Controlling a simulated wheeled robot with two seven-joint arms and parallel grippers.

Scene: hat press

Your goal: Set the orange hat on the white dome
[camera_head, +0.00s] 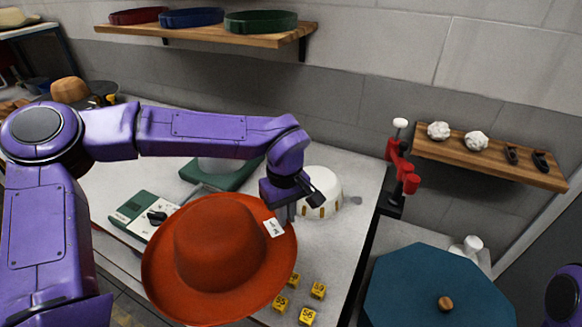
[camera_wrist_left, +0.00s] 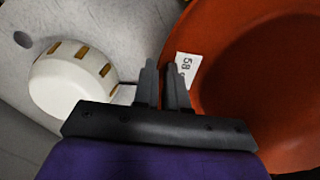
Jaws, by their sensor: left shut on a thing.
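The orange hat (camera_head: 215,255) hangs from my left gripper (camera_head: 290,208), crown up and slightly tilted, over the front of the grey table. The jaws are shut on its brim beside a white tag (camera_head: 273,228); in the left wrist view the tag reads 58, next to the fingertips (camera_wrist_left: 162,75), and the orange brim (camera_wrist_left: 225,85) fills the right side. The white dome (camera_head: 327,187), with brown-yellow marks round its edge, stands on the table just behind and right of the gripper. It is apart from the hat and bare on top; it also shows in the left wrist view (camera_wrist_left: 72,85). My right gripper is not in view.
Several yellow numbered blocks (camera_head: 307,315) lie right of the hat. A green-and-white device (camera_head: 146,215) and a green base (camera_head: 228,180) stand left of the dome. A red clamp (camera_head: 401,165) is at the table's right edge. A teal octagonal top (camera_head: 430,285) is front right.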

